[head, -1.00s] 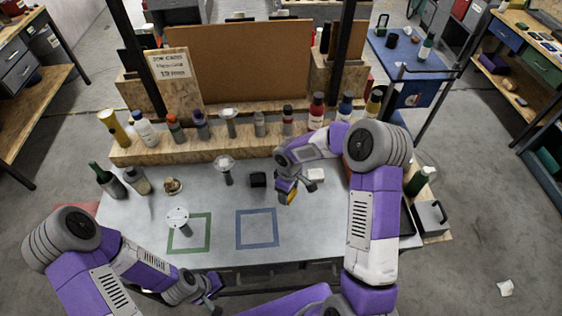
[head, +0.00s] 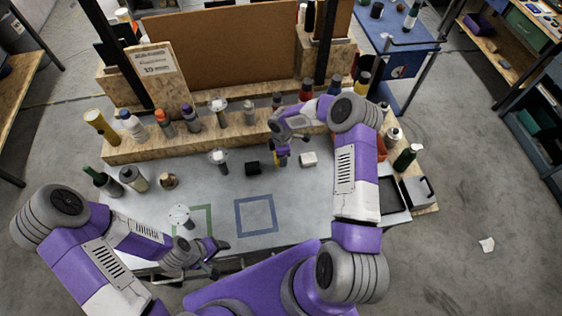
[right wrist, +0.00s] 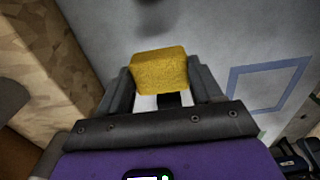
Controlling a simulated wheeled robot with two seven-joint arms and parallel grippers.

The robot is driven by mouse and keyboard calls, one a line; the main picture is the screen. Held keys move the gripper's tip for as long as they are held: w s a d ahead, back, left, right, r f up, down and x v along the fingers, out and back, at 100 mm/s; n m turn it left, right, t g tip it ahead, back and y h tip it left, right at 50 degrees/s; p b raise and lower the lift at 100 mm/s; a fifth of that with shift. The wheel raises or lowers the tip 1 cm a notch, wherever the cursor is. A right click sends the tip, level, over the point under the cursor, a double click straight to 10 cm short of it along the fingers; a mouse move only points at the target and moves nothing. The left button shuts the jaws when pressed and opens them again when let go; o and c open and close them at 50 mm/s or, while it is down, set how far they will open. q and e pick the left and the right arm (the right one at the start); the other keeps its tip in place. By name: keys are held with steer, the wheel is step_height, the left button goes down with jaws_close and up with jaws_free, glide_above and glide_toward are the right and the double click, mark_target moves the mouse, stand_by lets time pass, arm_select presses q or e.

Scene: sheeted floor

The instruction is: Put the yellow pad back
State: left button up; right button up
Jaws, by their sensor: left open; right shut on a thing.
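The yellow pad (right wrist: 160,72) is between the fingers of my right gripper (right wrist: 160,95) in the right wrist view. In the head view, my right gripper (head: 281,160) points down over the grey tabletop, between a black block (head: 253,168) and a white block (head: 309,159). Only a small part of the pad (head: 279,161) shows there; I cannot tell whether it touches the tabletop. My left gripper (head: 212,257) is open and empty at the table's front edge, near the green square outline (head: 208,228).
A blue square outline (head: 237,216) on the tabletop is bare. A wooden ledge (head: 150,147) with several bottles runs along the back. More bottles and a knob-topped piece (head: 180,214) stand at the left. A dark tray (head: 393,195) lies at the right.

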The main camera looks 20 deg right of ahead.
step_height(320, 180, down, 4)
steer(key=shift+f+b, duration=0.15)
steer(key=shift+b, duration=0.8)
steer(key=shift+f, duration=0.2)
steer(key=shift+r, duration=0.1)
steer(key=o, duration=0.9)
steer(key=shift+o, duration=0.2)
